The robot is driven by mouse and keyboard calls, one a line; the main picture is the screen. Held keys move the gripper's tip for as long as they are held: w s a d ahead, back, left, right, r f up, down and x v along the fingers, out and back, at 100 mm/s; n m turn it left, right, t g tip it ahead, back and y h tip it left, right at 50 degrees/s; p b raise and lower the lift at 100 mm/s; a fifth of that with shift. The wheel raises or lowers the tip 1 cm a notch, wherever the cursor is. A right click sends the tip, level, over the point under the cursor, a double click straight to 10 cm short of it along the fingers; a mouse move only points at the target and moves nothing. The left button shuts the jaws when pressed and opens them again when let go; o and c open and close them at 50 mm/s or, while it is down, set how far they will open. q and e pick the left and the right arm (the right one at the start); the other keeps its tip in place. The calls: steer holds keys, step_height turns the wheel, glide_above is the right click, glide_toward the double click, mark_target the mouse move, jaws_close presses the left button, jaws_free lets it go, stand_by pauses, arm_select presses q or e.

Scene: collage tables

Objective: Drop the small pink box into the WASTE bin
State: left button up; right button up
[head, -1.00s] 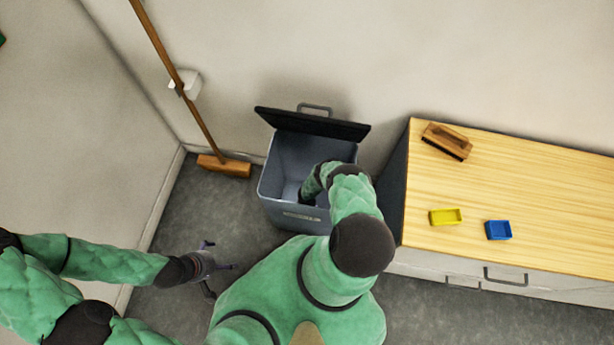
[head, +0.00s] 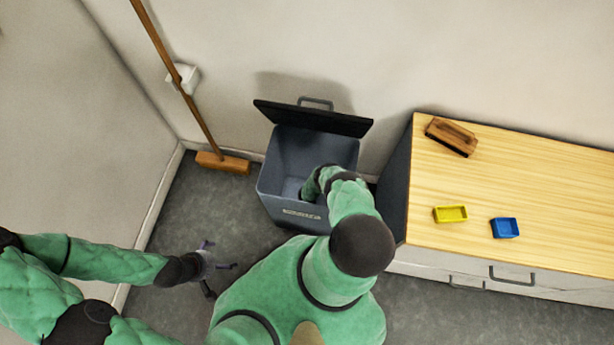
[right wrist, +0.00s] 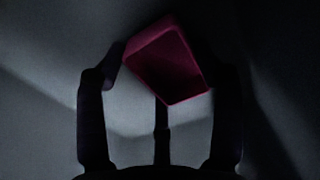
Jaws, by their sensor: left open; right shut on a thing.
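The grey WASTE bin (head: 290,212) stands on the floor against the back wall with its dark lid (head: 312,118) tipped open. My right arm reaches down into the bin, and its gripper is hidden there in the head view. In the right wrist view my right gripper (right wrist: 160,75) is shut on the small pink box (right wrist: 167,62), which is tilted with its open side showing. Dim grey surfaces surround it. My left gripper (head: 222,267) is open and empty, above the floor in front and left of the bin.
A wooden cabinet (head: 500,190) stands right of the bin. On it are a yellow box (head: 450,214), a blue box (head: 505,228) and a brown brush (head: 452,137). A broom (head: 222,163) leans in the left corner.

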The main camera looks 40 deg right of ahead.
steer(key=shift+f, duration=0.25)
steer(key=o, duration=0.7)
steer(key=shift+o, duration=0.2)
steer(key=shift+r, duration=0.2)
steer(key=shift+r, duration=0.45)
step_height(320, 180, up, 12)
steer(key=p, duration=0.9)
